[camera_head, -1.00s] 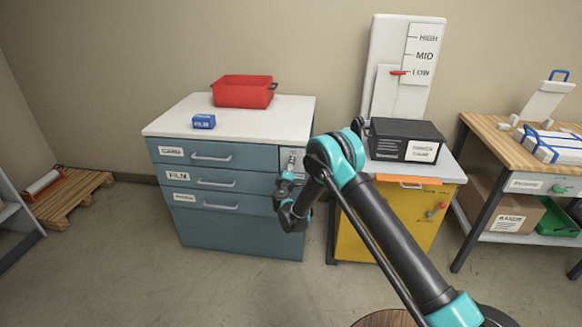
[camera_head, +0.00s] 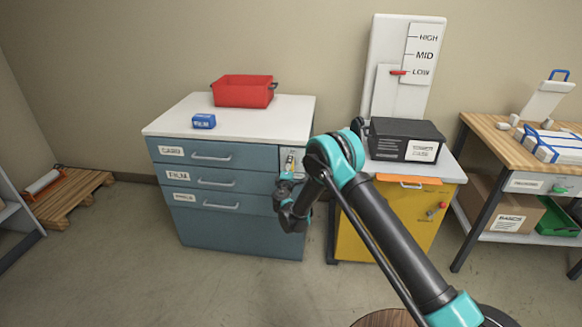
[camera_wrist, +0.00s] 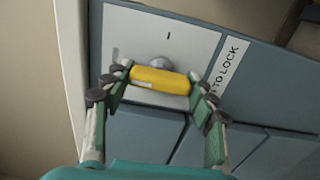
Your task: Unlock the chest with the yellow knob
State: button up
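The chest (camera_head: 240,230) is a blue-grey drawer cabinet with a white top, at the left in the head view. Its lock panel (camera_head: 302,154) is at the upper right of its front. The panel (camera_wrist: 195,36) also shows in the wrist view, with a "TO LOCK" label beside it. The yellow knob (camera_wrist: 160,80) is a rounded bar on a round silver mount. It also shows small in the head view (camera_head: 289,161). My gripper (camera_wrist: 161,78) has a fingertip at each end of the knob. I cannot tell whether both fingers press on it.
Open floor lies in front.

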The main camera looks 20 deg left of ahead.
jog(key=o, duration=0.4)
jog(key=shift+c, duration=0.2)
jog(key=v, duration=1.2)
